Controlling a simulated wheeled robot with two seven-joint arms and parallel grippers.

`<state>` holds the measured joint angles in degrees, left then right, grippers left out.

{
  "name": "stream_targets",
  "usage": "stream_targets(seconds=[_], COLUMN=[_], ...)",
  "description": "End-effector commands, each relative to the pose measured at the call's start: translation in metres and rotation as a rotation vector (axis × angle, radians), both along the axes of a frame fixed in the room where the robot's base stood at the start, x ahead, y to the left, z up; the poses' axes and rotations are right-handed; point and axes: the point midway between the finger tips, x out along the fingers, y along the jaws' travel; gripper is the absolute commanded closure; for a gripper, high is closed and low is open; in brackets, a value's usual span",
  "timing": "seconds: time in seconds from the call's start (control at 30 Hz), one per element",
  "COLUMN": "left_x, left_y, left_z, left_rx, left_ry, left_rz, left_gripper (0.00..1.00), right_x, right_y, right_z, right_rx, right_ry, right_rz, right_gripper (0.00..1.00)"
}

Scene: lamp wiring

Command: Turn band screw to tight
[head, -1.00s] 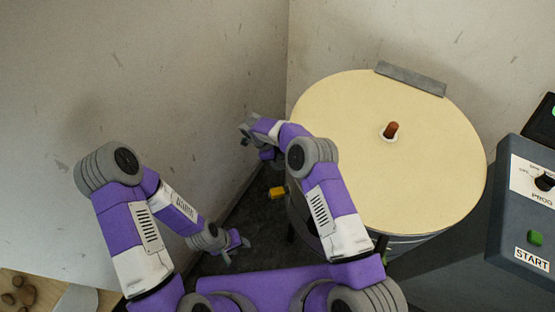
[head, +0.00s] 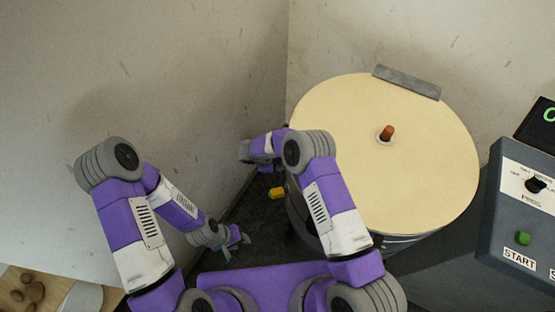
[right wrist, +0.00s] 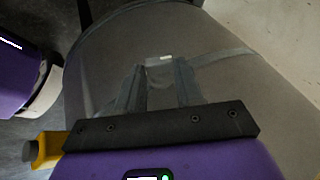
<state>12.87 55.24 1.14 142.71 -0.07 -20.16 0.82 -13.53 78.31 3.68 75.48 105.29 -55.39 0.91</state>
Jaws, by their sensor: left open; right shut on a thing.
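The large drum (head: 380,180) has a cream top. In the right wrist view its grey side fills the middle, with a pale band (right wrist: 225,56) around it. A small light piece (right wrist: 160,59) sits between my right gripper's fingertips (right wrist: 161,68); it appears to be the band screw, mostly hidden by the fingers. My right gripper is shut on it. In the head view my right arm reaches over to the drum's left side, and its fingers are not clearly visible. My left gripper (head: 236,244) is open and empty, low near the left wall, apart from the drum.
A yellow fitting (head: 277,192) is by the drum's lower left; a yellow part (right wrist: 45,150) also shows in the right wrist view. A reddish-brown peg (head: 387,133) stands on the drum top. A grey control box (head: 515,220) is at right. Walls close in behind and left.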

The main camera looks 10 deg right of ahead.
Motion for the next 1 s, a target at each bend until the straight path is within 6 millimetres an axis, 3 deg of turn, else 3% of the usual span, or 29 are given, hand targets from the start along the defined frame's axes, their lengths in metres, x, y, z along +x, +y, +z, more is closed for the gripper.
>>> stream_targets(seconds=[0.4, 0.97, 1.0], left_x=[-0.0001, -0.0001, -0.0001], left_y=[0.0001, 0.0001, 0.0001], left_z=[-0.0085, -0.0098, -0.0098], left_rx=[0.000, 0.000, 0.000], left_ry=[0.000, 0.000, 0.000], left_rz=[0.000, 0.000, 0.000], left_gripper=[0.57, 0.57, 0.57], right_x=[-0.0040, -0.0041, -0.0040], right_y=[0.0022, 0.0017, 0.0017], right_z=[-0.0026, -0.0017, -0.0016], right_rx=[-0.054, -0.063, -0.063], right_ry=[-0.214, -0.252, -0.252], right_rz=[0.006, 0.002, 0.002], right_gripper=[0.94, 0.94, 0.61])
